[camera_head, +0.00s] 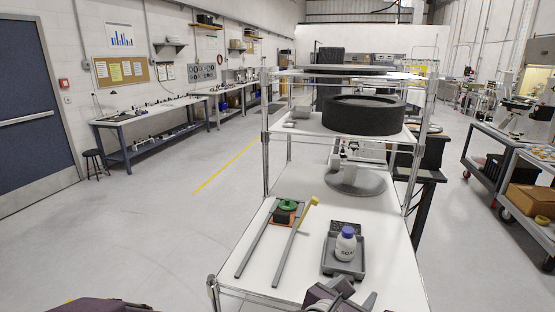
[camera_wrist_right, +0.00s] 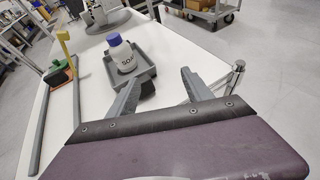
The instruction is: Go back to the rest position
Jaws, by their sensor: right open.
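My right gripper (camera_head: 355,290) shows at the bottom of the head view, at the near edge of the white shelf (camera_head: 300,275). In the right wrist view its fingers (camera_wrist_right: 161,74) are spread apart with nothing between them. A white soap bottle with a blue cap (camera_head: 346,244) stands upright in a grey tray (camera_head: 329,264), just beyond the gripper. The bottle (camera_wrist_right: 123,57) and tray (camera_wrist_right: 150,62) also show in the wrist view. A purple part of my left arm shows at the bottom left of the head view; its fingers are hidden.
Two grey rails (camera_head: 258,240) lie left of the tray, with a green round piece (camera_head: 288,205) and a yellow piece (camera_head: 310,205) at their far ends. A grey disc (camera_head: 355,182) is farther back. A black ring (camera_head: 363,115) sits on a higher shelf. Metal posts (camera_head: 265,150) frame the rack.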

